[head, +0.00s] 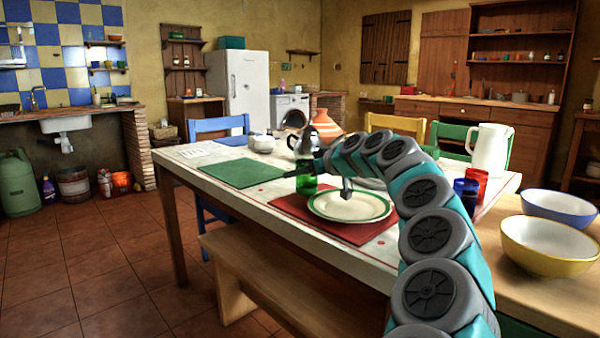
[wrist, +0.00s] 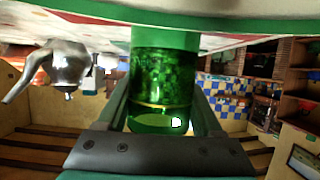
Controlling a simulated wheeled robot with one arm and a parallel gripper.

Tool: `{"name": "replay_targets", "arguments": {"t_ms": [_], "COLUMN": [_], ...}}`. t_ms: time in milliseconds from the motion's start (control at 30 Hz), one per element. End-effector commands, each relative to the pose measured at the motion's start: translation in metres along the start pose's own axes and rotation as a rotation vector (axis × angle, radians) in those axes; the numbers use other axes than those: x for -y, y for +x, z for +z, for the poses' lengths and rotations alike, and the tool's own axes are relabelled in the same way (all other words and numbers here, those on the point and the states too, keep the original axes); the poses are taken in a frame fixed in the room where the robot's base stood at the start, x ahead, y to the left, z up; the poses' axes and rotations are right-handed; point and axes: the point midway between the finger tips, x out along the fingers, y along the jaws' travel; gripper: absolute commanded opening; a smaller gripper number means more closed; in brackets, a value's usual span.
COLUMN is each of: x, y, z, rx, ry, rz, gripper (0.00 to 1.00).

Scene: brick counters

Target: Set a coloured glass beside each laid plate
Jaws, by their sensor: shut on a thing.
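A white plate with a green rim (head: 350,206) lies on a red mat (head: 292,204) at the table's near side. My gripper (head: 313,168) is shut on a green glass (head: 306,184) just behind and left of the plate. The glass also fills the middle of the wrist view (wrist: 162,90), between the fingers. I cannot tell whether its base touches the table. A blue glass (head: 467,195) and a red glass (head: 478,178) stand at the right, behind my arm. A green mat (head: 238,172) lies bare on the left.
A silver teapot (head: 300,145) and an orange vessel (head: 326,126) stand behind the glass. A white pitcher (head: 490,150) stands at the right. Yellow (head: 550,248) and blue (head: 558,208) bowls sit on the right counter. A bench (head: 270,270) runs along the front.

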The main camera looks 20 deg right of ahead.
Motion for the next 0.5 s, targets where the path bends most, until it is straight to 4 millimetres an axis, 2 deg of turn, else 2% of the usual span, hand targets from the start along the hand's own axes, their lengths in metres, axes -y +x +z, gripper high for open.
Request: {"name": "replay_targets", "arguments": {"t_ms": [467, 500], "x": [-0.0001, -0.0001], "y": [0.0035, 0.0031], "z": [0.0087, 0.0076], "rx": [-0.001, -0.001], "ry": [0.000, 0.000], "rz": [0.000, 0.000], "gripper": [0.00, 0.72]}}
